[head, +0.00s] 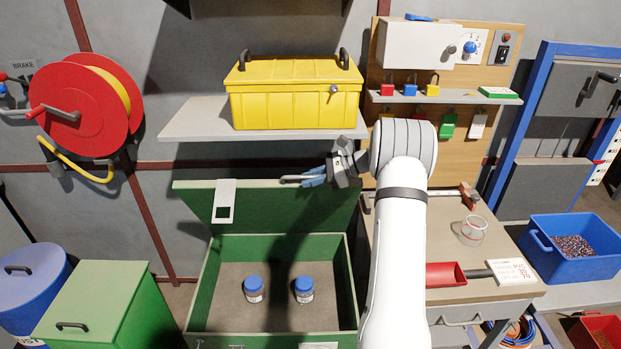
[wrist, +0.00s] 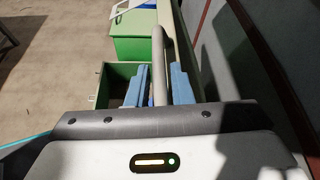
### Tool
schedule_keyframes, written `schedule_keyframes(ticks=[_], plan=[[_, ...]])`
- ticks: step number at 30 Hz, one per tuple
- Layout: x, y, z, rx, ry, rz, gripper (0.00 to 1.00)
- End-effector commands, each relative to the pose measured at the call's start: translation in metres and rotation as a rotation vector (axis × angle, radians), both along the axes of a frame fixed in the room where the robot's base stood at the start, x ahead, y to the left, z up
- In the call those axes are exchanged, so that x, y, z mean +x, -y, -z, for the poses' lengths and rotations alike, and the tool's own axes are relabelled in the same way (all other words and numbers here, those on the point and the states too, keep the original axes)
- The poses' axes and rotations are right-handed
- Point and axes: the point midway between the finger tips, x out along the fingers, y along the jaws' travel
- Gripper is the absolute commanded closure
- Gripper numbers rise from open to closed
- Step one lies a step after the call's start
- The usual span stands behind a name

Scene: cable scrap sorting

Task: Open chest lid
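The green chest (head: 201,300) stands open on the floor at the lower middle of the head view. Its lid (head: 270,205) is raised at the back of the chest, with a pale tag hanging over its left part. A grey bar handle (head: 291,178) runs along the lid's top edge. My gripper (head: 314,177) is at this handle, its blue fingers on the right part of the bar. In the wrist view the handle (wrist: 159,50) passes between the two fingers (wrist: 160,85), which sit close on both sides. Two blue-capped jars (head: 278,289) stand inside the chest.
A yellow toolbox (head: 294,100) sits on a shelf (head: 195,122) just above the lid. A red hose reel (head: 85,105) is on the wall at left. A green bin (head: 95,305) stands left of the chest. A workbench (head: 455,235) stands close on the right.

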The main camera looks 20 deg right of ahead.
Motion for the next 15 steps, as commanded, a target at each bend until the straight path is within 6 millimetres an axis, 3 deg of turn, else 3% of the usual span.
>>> schedule_keyframes(ticks=[8, 15], plan=[[-0.002, 0.006, -0.002, 0.0, 0.003, 0.005, 0.78], [-0.012, 0.036, -0.014, -0.002, 0.005, 0.007, 0.78]])
